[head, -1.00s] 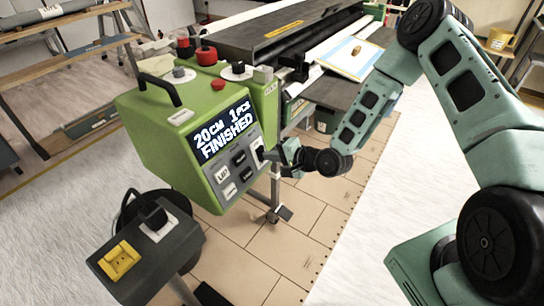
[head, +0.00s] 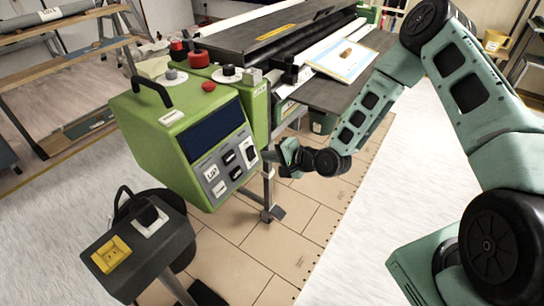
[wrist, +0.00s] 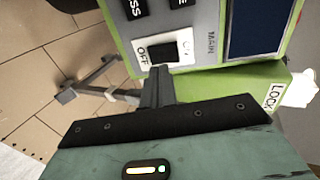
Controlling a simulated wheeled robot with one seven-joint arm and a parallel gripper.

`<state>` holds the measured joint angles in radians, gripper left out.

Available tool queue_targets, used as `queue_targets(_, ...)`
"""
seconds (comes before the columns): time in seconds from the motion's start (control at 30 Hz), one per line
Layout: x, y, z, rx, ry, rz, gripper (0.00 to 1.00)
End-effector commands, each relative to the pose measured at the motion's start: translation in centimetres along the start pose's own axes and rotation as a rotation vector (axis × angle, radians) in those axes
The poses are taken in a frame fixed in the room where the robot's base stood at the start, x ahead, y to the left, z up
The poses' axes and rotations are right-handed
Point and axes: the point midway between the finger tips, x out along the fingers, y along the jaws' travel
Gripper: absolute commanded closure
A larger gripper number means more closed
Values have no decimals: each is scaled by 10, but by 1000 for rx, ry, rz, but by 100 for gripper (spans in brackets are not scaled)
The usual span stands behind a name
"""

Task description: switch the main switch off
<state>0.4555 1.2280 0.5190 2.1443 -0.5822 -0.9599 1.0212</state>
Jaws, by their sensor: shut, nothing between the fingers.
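The main switch (wrist: 163,53) is a black rocker on a white plate marked OFF, beside the word MAIN, in the wrist view. In the head view the switch (head: 247,151) is at the right of the green control box's (head: 155,140) button panel. The box's display (head: 215,131) is dark in the head view; the part in the wrist view (wrist: 255,25) is dark blue and blank. My gripper (wrist: 157,72) is shut and empty, its fingertips at the switch's lower edge; I cannot tell whether they touch. In the head view my gripper (head: 268,155) is right of the panel.
Other buttons (head: 219,188) sit left of the switch. A red button (head: 208,87) and knobs top the machine. A pedestal with a yellow switch (head: 112,254) stands front left. The pasting table (head: 300,40) is behind. Tiled floor (head: 315,200) lies open below my arm.

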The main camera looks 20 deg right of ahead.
Motion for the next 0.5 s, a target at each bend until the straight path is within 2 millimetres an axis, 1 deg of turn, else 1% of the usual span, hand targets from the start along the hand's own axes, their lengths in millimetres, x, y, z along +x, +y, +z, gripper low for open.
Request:
queue_targets(0.03,0,-2,1,0,-1,-1,100)
queue_targets(0.27,-28,6,0,1,1,1,100)
queue_targets(0.5,-62,15,0,2,1,1,100)
